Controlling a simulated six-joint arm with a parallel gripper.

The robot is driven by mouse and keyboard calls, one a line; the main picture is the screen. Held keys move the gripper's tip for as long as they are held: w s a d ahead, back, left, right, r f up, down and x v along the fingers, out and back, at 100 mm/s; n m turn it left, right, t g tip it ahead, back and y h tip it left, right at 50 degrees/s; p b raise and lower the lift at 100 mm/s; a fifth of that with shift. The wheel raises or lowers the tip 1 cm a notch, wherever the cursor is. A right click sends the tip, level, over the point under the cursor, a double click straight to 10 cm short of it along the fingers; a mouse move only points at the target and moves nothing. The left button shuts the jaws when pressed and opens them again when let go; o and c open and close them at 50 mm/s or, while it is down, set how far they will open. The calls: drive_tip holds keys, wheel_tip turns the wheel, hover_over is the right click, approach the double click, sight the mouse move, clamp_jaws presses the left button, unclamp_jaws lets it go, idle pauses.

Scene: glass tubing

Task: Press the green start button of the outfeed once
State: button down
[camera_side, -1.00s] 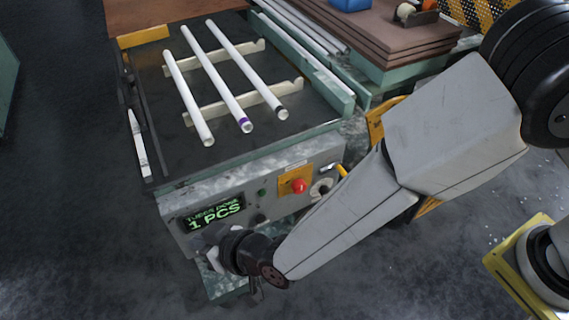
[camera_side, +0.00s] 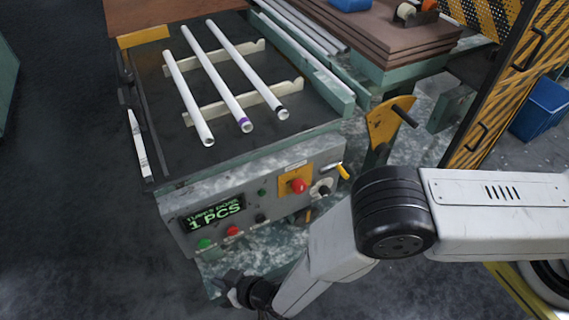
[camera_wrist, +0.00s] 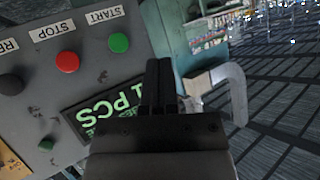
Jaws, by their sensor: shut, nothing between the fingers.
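The green start button (camera_side: 205,244) is at the lower left of the grey control panel, under the lit display (camera_side: 213,213) reading "1 PCS". In the wrist view the green button (camera_wrist: 118,42) sits beside the label START, up and left of my fingertips. My gripper (camera_wrist: 159,66) is shut with nothing in it. In the side view my gripper (camera_side: 234,284) is low in front of the panel, below the start button and apart from it. The button is fully uncovered in both views.
The red stop button (camera_side: 233,231) and a black button (camera_side: 260,218) are in line with the start button. A red mushroom button (camera_side: 298,186) is on a yellow plate. Three white tubes lie on cream racks (camera_side: 268,97) on the dark table top (camera_side: 170,140).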

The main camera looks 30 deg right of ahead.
drive_tip(key=shift+f, duration=1.85)
drive_tip(key=shift+w, duration=0.15)
drive_tip(key=w, duration=0.8)
drive_tip(key=shift+w, duration=0.3)
drive_tip(key=shift+w, duration=0.9)
idle(2.3)
drive_tip(key=shift+s, duration=0.95)
drive_tip(key=shift+s, duration=2.5)
